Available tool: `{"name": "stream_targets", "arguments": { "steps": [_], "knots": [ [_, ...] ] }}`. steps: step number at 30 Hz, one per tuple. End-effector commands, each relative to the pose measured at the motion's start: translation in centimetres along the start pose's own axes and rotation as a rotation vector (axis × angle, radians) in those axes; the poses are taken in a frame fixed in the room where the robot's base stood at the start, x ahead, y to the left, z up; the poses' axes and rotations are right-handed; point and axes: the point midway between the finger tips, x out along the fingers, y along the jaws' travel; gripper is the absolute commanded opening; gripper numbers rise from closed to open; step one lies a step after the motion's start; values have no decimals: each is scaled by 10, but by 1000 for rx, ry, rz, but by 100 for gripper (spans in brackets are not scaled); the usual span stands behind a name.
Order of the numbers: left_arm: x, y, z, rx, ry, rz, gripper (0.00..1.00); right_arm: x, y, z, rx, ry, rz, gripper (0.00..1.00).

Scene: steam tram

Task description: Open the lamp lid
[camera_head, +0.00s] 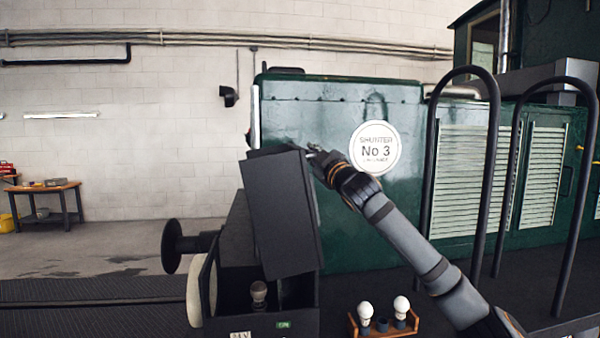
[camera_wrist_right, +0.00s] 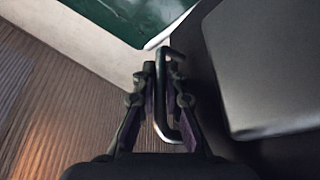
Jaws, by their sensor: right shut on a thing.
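The lamp is a black box (camera_head: 295,323) at the lower middle of the head view. Its black lid (camera_head: 280,215) stands raised and slightly tilted above the box, so the inside shows. A dull, dark bulb (camera_head: 259,294) sits upright inside. My right gripper (camera_head: 314,152) is at the lid's upper right edge. In the right wrist view, my right gripper (camera_wrist_right: 162,88) is shut on a bent metal handle (camera_wrist_right: 166,54) beside the dark lid (camera_wrist_right: 272,60). My left gripper is not in view.
A wooden holder (camera_head: 403,329) with two white bulbs stands right of the box, below my right arm. The green tram body (camera_head: 345,220) rises behind the lid. Black handrails (camera_head: 487,150) stand at the right. A wooden table (camera_head: 50,187) is far left.

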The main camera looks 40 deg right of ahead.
Motion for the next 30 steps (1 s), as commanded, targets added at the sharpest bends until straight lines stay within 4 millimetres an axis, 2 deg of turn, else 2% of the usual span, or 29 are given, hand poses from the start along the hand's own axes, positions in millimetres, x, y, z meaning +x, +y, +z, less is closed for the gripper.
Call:
{"name": "stream_targets", "arguments": {
  "steps": [1, 6, 21, 22, 24, 30],
  "knots": [
    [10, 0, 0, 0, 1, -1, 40, -2, 2, 6, 12, 0, 12, 0],
    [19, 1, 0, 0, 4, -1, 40, -4, 10, 11, 51, -1, 26, 0],
    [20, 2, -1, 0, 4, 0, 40, -4, 15, 12, 64, -2, 32, 0],
    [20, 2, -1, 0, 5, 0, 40, -4, 15, 12, 64, -2, 32, 12],
    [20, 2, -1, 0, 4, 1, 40, -4, 15, 12, 64, -2, 32, 21],
    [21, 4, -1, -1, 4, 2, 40, -4, 14, 12, 65, -2, 30, 21]
  ]
}}
